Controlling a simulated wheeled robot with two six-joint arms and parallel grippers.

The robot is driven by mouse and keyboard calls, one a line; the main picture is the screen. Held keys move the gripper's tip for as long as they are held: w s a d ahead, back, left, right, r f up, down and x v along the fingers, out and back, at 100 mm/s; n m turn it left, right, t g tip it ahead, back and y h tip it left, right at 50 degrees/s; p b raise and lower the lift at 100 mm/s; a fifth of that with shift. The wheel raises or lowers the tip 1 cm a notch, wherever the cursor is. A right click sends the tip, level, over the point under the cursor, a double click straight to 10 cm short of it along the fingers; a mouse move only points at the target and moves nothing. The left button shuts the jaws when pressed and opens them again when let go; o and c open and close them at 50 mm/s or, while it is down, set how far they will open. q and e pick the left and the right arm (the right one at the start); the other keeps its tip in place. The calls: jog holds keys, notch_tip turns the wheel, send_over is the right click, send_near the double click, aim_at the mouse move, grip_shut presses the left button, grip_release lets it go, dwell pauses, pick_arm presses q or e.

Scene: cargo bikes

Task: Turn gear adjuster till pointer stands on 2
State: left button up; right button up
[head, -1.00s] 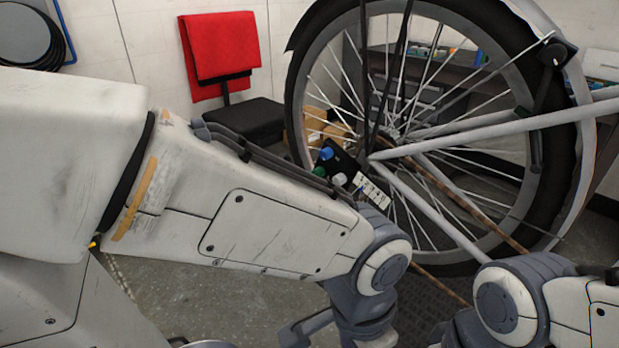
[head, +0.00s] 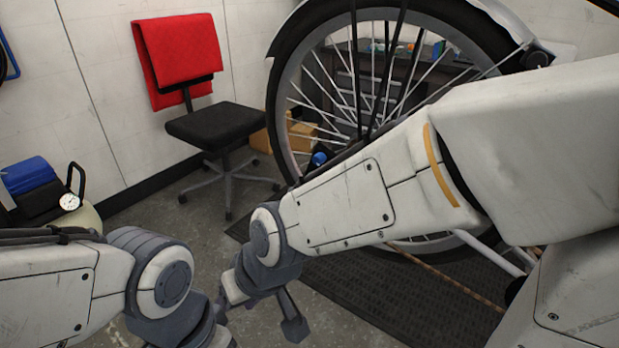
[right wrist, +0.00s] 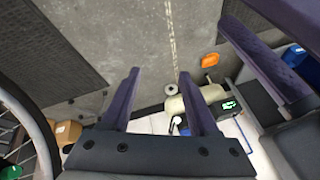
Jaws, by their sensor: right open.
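My right gripper (head: 262,313) is open and empty, low over the floor left of the wheel. In the right wrist view its two fingers (right wrist: 160,76) stand apart with bare floor between them. My left gripper (head: 215,336) is at the bottom edge, mostly cut off, so its jaws cannot be judged. A blue knob (head: 318,158) shows by the bicycle wheel (head: 275,110), just above my right forearm. The rest of that panel, the gear adjuster's pointer and any numbers are hidden behind my arm. The right gripper is apart from the knob.
A black chair (head: 215,125) with a red cloth (head: 180,50) stands at the back. A pump with a gauge (head: 69,201) and a blue item (head: 28,175) are at the left. A dark mat (head: 370,290) lies under the wheel. Floor between chair and right gripper is clear.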

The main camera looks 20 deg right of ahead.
jog(key=w+r+m+t+h+p, duration=0.1)
jog(key=w+r+m+t, duration=0.25)
jog(key=w, duration=0.35)
jog(key=w+r+m+t+h+p, duration=0.1)
jog(key=w+r+m+t, duration=0.1)
jog(key=w+m+t, duration=0.35)
jog(key=d+r+m+g+h+p, duration=0.25)
jog(key=d+m+h, duration=0.45)
jog(key=d+h, duration=0.65)
jog(key=w+d+f+y+b, duration=0.1)
jog(key=w+d+f+b, duration=0.2)
jog(key=w+d, duration=0.4)
jog(key=shift+w+d+b, duration=0.2)
jog(key=shift+d+b, duration=0.15)
jog(key=shift+d, duration=0.65)
jog(key=shift+y, duration=0.25)
grip_shut()
